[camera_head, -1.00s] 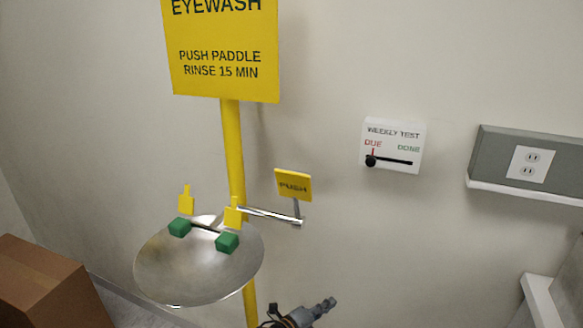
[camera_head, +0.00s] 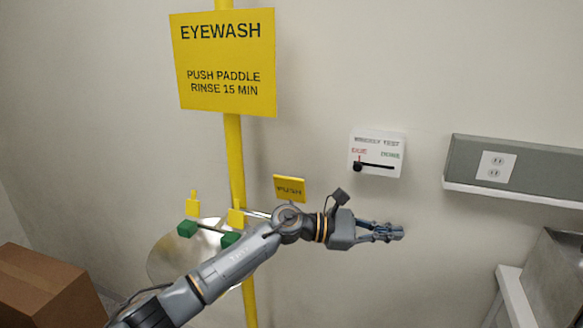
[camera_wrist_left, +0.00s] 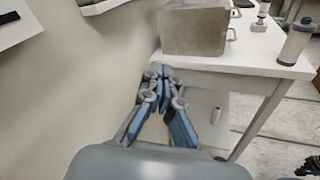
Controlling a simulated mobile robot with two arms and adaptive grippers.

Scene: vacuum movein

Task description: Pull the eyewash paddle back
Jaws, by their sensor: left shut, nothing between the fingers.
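The yellow PUSH paddle (camera_head: 289,188) stands upright beside the yellow eyewash post (camera_head: 235,160) in the head view. Its lever arm is mostly hidden behind my left arm. The steel eyewash bowl (camera_head: 165,262) with two green spray heads (camera_head: 187,229) is partly covered by my forearm. My left gripper (camera_head: 398,233) is to the right of the paddle, pointing right and apart from it. Its fingers are shut and empty; they also show in the left wrist view (camera_wrist_left: 158,75). The paddle is not in the wrist view. My right gripper is not in view.
The weekly test box (camera_head: 377,153) with its black slider at DUE is on the wall above my gripper. A grey outlet panel (camera_head: 530,172) is at right. A cardboard box (camera_head: 40,287) stands at lower left. A white table (camera_wrist_left: 230,62) holds a metal box (camera_wrist_left: 193,30).

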